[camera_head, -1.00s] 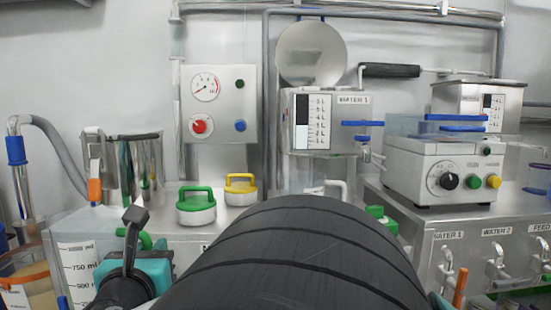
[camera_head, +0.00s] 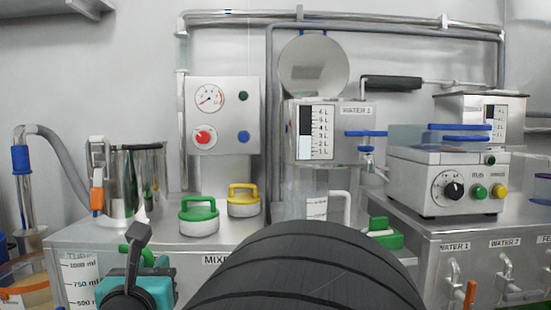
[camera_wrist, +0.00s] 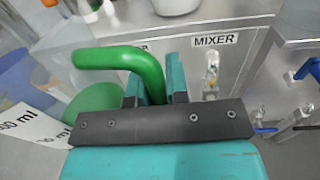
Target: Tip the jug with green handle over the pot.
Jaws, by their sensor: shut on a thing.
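The jug (camera_head: 82,285) is clear with a white millilitre scale and stands at the lower left of the head view, looking about upright. Its green handle (camera_wrist: 110,57) is between the teal fingers of my gripper (camera_wrist: 158,80) in the wrist view. My gripper (camera_head: 148,283) also shows in the head view, shut on that handle. The steel pot (camera_head: 128,185) stands on the bench behind the jug, with an orange-handled clamp on its left rim. The jug appears in front of the pot and below its rim in the picture. The jug's contents are not clear.
Green-handled (camera_head: 199,215) and yellow-handled (camera_head: 243,200) lids lie right of the pot on the mixer bench (camera_head: 190,258). A gauge panel (camera_head: 222,115) and water tank (camera_head: 330,130) stand behind. An orange-rimmed container (camera_head: 25,287) is at far left. My black arm covers the lower middle.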

